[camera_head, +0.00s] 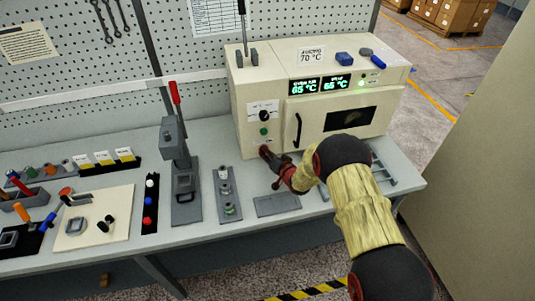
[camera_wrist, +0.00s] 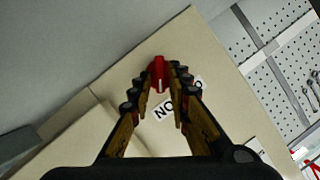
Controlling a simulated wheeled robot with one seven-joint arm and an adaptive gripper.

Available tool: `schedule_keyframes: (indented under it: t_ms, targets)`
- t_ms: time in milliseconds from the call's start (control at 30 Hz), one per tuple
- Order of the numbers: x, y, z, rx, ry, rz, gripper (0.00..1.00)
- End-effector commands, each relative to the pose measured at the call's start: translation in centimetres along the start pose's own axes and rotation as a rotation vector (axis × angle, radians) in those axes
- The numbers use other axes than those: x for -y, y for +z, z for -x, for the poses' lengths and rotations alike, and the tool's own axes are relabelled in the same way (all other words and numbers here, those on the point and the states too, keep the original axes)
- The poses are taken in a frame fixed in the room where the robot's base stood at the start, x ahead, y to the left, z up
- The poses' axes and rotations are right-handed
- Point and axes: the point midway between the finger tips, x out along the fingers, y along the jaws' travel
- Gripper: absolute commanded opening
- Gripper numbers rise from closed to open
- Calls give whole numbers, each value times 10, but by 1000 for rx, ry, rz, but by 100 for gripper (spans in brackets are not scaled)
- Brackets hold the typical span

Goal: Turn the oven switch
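The cream oven (camera_head: 350,125) stands at the back right of the bench, with a dark window and two green displays reading 65 °C. Its red switch (camera_wrist: 158,74) shows in the wrist view, with a pale line along it, beside a white label starting "NO". My gripper (camera_wrist: 160,72) has its fingertips on either side of the switch, close against it. In the head view my gripper (camera_head: 268,153) is at the lower left of the oven's front, and it hides the switch there.
A black knob (camera_head: 264,115) and a green button (camera_head: 264,131) sit above my gripper. The oven door handle (camera_head: 298,130) is to its right. A lever press (camera_head: 180,165) and a grey strip with several fittings (camera_head: 227,195) stand to the left. A flat grey plate (camera_head: 277,205) lies below.

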Motion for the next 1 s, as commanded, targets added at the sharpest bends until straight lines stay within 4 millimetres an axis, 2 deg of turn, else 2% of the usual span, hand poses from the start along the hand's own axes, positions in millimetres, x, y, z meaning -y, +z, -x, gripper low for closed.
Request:
schedule_keyframes:
  t_ms: [300, 767, 1000]
  targets:
    - [0, 0, 0, 0, 0, 0, 0]
    - [0, 0, 0, 0, 6, 11, 0]
    - [1, 2, -1, 0, 40, 98, 0]
